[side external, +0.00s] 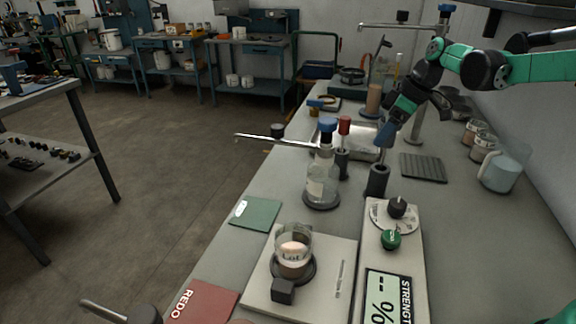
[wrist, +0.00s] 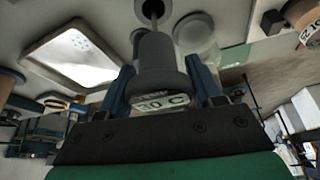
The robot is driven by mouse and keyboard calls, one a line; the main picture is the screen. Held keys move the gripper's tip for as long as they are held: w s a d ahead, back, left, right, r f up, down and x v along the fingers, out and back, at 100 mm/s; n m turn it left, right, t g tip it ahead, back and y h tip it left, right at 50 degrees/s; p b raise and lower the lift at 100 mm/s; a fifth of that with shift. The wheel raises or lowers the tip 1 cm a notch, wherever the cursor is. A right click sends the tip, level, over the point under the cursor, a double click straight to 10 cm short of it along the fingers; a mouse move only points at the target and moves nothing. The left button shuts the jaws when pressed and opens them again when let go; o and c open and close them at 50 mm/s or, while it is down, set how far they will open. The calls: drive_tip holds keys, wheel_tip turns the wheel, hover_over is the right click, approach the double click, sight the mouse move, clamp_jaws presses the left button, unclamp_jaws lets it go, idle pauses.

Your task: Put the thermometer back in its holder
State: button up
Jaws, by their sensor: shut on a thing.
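The thermometer (wrist: 157,62) has a thick grey head with a display reading about 30 C. My gripper (wrist: 163,88) is shut on this head, a blue finger on each side. Its thin stem points away from the gripper, toward a dark round piece at the top edge of the wrist view. In the side view my gripper (side external: 387,138) is low over the bench, just above a dark upright cylinder (side external: 377,182) that looks like the holder. I cannot tell whether the stem tip is inside it.
A flask (side external: 321,185) on a round base and a red-topped post (side external: 343,150) stand to the left. A dark ribbed mat (side external: 424,168) lies to the right. A beaker (side external: 294,250) and a strength meter (side external: 389,295) are in front. A pitcher (side external: 503,172) stands far right.

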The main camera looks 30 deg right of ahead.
drive_tip(key=shift+f, duration=2.5)
drive_tip(key=o, duration=1.4)
drive_tip(key=shift+o, duration=0.2)
